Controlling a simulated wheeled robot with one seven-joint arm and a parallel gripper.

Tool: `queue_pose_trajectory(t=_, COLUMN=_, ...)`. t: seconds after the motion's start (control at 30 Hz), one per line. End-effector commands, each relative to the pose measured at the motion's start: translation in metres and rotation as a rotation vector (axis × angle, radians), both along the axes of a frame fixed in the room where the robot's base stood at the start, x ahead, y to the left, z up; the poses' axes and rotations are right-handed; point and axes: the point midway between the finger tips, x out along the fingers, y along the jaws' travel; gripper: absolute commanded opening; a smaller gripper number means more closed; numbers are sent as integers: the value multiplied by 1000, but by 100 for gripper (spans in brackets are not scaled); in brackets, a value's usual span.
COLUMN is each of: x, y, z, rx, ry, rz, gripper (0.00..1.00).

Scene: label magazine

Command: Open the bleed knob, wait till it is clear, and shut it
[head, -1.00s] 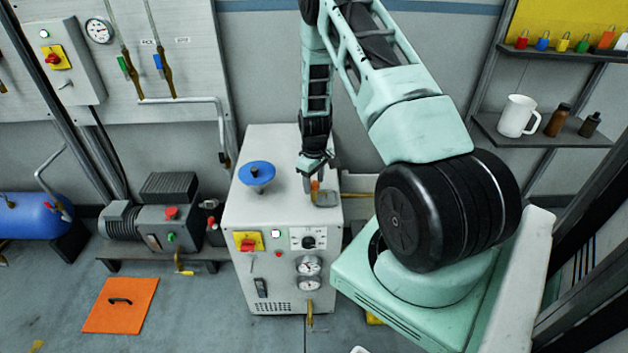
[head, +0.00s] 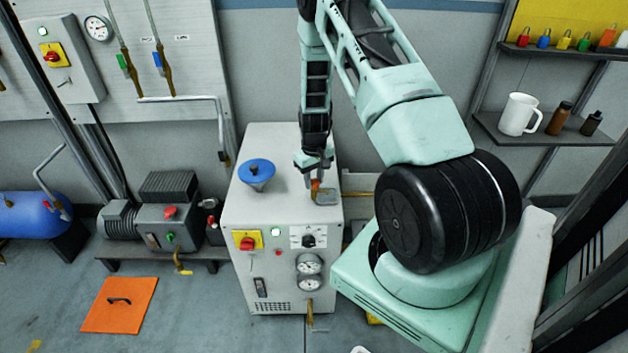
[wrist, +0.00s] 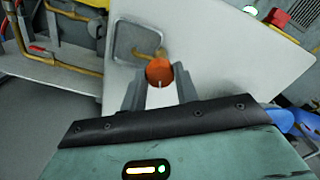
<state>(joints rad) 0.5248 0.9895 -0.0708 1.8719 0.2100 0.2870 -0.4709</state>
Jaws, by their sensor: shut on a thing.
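The bleed knob is a small orange knob (wrist: 159,72) on a brass stem, over a shallow square tray (wrist: 124,42) on top of the white machine cabinet. In the head view the orange knob (head: 315,186) shows beside the tray (head: 327,197). My gripper (head: 314,178) reaches down from above at the cabinet's right side. In the wrist view my gripper (wrist: 159,86) has its two fingers on either side of the knob, shut on it. Whether anything flows from the stem cannot be made out.
The white cabinet (head: 262,215) carries a blue-topped funnel (head: 257,172) left of my gripper. Its front has a red-and-yellow switch (head: 248,240), a black dial (head: 308,241) and gauges (head: 309,264). A pump (head: 168,215) stands to the left, and an orange mat (head: 120,305) lies on the floor.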

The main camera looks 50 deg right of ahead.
Motion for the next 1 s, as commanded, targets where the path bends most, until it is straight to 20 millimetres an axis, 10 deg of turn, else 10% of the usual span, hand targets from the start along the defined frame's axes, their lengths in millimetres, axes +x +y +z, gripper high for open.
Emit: queue_pose_trajectory(t=1.0, x=0, y=0, z=0, rx=0, ry=1, rz=-364, gripper=7)
